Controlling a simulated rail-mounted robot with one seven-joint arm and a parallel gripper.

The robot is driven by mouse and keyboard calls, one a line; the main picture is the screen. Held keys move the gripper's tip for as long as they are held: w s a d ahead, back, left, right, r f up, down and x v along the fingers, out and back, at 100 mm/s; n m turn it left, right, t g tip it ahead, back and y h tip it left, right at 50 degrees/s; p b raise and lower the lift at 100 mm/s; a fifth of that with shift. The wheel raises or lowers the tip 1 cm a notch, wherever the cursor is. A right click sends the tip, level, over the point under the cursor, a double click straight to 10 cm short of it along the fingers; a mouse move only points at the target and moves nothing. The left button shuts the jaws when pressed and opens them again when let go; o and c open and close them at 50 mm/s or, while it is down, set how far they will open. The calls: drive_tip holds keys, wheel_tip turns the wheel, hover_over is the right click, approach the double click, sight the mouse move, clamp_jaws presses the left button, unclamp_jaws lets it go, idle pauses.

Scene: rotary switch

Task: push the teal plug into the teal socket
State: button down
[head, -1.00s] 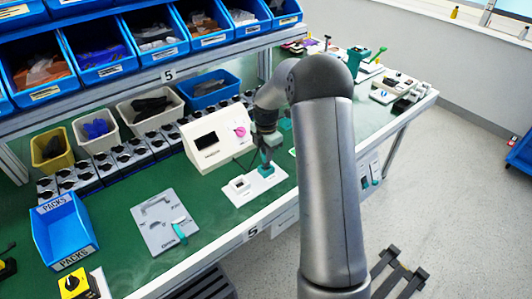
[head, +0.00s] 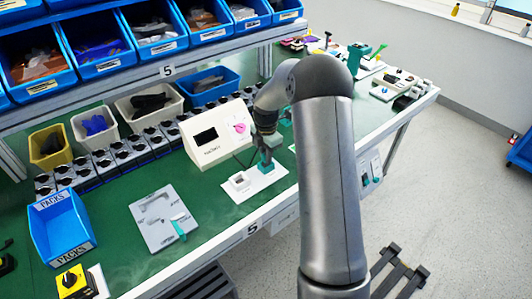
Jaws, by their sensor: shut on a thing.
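My gripper (head: 266,158) points down over the right part of a white board (head: 262,189) on the green bench. It is shut on the teal plug (head: 265,164), which shows only as a small teal patch at the fingertips. The teal socket (head: 266,171) is right below, mostly covered by the gripper and plug. I cannot tell how deep the plug sits in it.
A white box with a pink knob (head: 240,128) stands just behind the gripper. A grey plate with a teal-handled tool (head: 160,220) and a blue PACKS bin (head: 62,230) lie to the left. Blue bins fill the shelf above. Green bench between the plate and board is clear.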

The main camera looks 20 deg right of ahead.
drive_tip(key=shift+f+b, duration=0.3)
drive_tip(key=shift+f, duration=0.3)
drive_tip(key=c, duration=1.3)
unclamp_jaws()
drive_tip(key=shift+o, duration=0.2)
wheel_tip(320, 180, up, 18)
drive_tip(key=b, duration=0.1)
drive_tip(key=shift+f, duration=0.25)
drive_tip(key=s+a+r+m, duration=0.1)
drive_tip(key=s+a+m, duration=0.35)
drive_tip(key=s, duration=0.45)
drive_tip(key=s+a+m, duration=0.4)
drive_tip(key=s+m, duration=0.2)
drive_tip(key=s, duration=0.2)
drive_tip(key=s+a+f+m, duration=0.1)
drive_tip(key=s+f+m, duration=0.1)
drive_tip(key=s+m, duration=0.3)
drive_tip(key=s+a+f+m, duration=0.2)
drive_tip(key=s+m, duration=0.3)
drive_tip(key=s, duration=0.7)
drive_tip(key=shift+f+m, duration=0.35)
drive_tip(key=shift+f, duration=0.2)
